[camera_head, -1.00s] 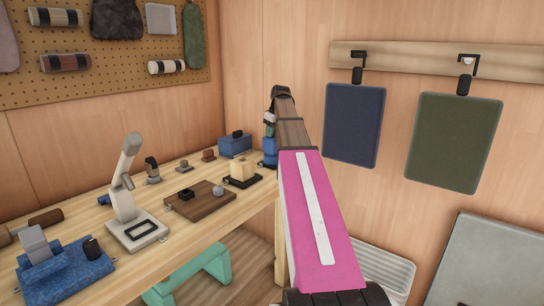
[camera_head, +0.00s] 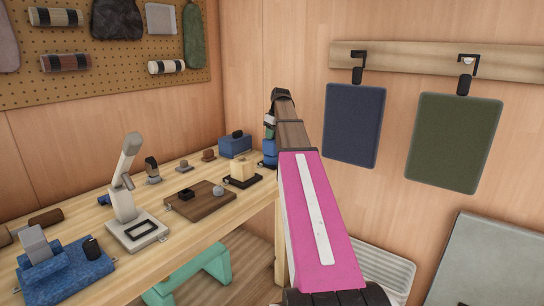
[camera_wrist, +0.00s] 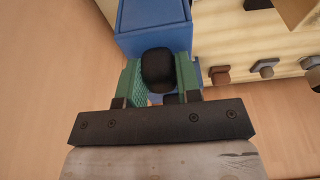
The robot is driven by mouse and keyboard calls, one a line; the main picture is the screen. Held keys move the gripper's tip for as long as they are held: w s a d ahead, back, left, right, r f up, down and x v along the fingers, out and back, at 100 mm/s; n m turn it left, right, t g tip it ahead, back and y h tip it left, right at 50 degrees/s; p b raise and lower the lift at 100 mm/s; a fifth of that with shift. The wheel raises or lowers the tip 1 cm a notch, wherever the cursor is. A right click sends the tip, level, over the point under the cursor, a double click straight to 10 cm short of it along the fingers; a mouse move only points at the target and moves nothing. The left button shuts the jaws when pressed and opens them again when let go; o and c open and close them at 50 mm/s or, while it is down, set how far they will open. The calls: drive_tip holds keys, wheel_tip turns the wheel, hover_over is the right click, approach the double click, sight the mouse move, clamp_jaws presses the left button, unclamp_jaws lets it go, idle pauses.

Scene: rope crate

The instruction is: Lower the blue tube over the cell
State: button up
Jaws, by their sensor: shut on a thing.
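My gripper (camera_head: 269,124) has green fingers, partly hidden behind my arm in the head view. In the wrist view, my gripper (camera_wrist: 158,82) is shut on a rounded black grip that appears to belong to the blue tube (camera_wrist: 152,18). The tube extends up to the picture's top edge. In the head view, part of the blue tube (camera_head: 268,149) shows below the fingers at the bench's right end. Its lower end is mostly hidden, so I cannot tell whether it touches anything. I cannot make out the cell for certain; it may be hidden by the tube or my arm.
On the wooden bench, a blue box (camera_head: 235,145) with a black handle and a cream block (camera_head: 242,170) on a dark base stand close left of the tube. A brown board (camera_head: 193,202) and a grey lever press (camera_head: 132,205) stand farther left.

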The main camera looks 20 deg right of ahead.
drive_tip(key=shift+f, duration=0.25)
idle(0.4)
drive_tip(key=o, duration=1.1)
drive_tip(key=shift+r, duration=0.1)
drive_tip(key=v, duration=1)
drive_tip(key=shift+s+r, duration=0.1)
drive_tip(key=shift+r, duration=0.2)
